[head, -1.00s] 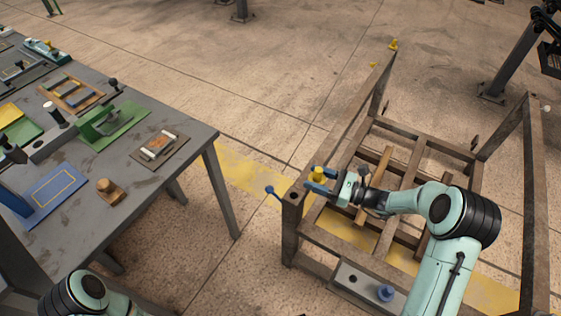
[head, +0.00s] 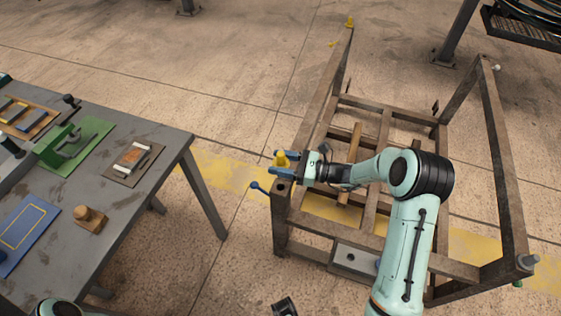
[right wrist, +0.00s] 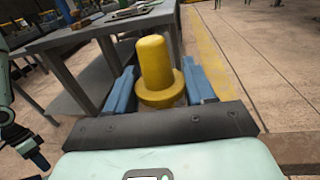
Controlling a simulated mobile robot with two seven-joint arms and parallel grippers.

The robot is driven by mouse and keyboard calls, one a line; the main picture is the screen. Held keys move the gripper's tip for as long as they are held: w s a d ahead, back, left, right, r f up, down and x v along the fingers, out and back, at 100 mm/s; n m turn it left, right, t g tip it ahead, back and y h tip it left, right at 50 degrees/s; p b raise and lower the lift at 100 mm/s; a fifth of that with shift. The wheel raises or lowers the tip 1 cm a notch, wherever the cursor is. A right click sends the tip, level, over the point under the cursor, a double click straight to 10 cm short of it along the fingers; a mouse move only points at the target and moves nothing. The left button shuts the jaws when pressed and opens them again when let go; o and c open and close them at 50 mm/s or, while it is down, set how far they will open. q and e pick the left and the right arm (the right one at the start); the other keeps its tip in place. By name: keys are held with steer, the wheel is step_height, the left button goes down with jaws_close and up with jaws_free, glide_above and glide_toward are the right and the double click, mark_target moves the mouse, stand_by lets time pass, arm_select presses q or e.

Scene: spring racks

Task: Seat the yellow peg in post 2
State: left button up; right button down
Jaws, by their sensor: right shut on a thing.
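The yellow peg (head: 281,158) is upright between the blue fingers of my right gripper (head: 283,164), which is shut on it. In the right wrist view the peg (right wrist: 156,68) shows a rounded top and a wide collar, with a finger on each side; its lower end is hidden. In the head view the peg appears just above the near left post (head: 283,188) of the rack, whose top has a dark hole. The peg looks clear of that hole. No post number is readable.
Another yellow peg (head: 349,22) tops the far left post. A blue-knobbed handle (head: 258,187) sticks out left of the near left post. A grey plate with a hole (head: 352,258) lies low in the rack. The workbench (head: 125,205) stands left, with open floor between.

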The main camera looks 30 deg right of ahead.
steer(key=shift+f+b, duration=1.9)
steer(key=shift+f, duration=0.95)
arm_select(q)
steer(key=f, duration=0.1)
steer(key=w+f, duration=0.1)
steer(key=f, duration=0.1)
steer(key=shift+w+t, duration=0.2)
steer(key=shift+t, duration=0.1)
steer(key=shift+r+p, duration=0.3)
steer(key=shift+p, duration=0.05)
steer(key=shift+s+f+b, duration=0.15)
steer(key=shift+f+b, duration=1.2)
steer(key=shift+f, duration=0.1)
arm_select(e)
steer(key=shift+f, duration=2.1)
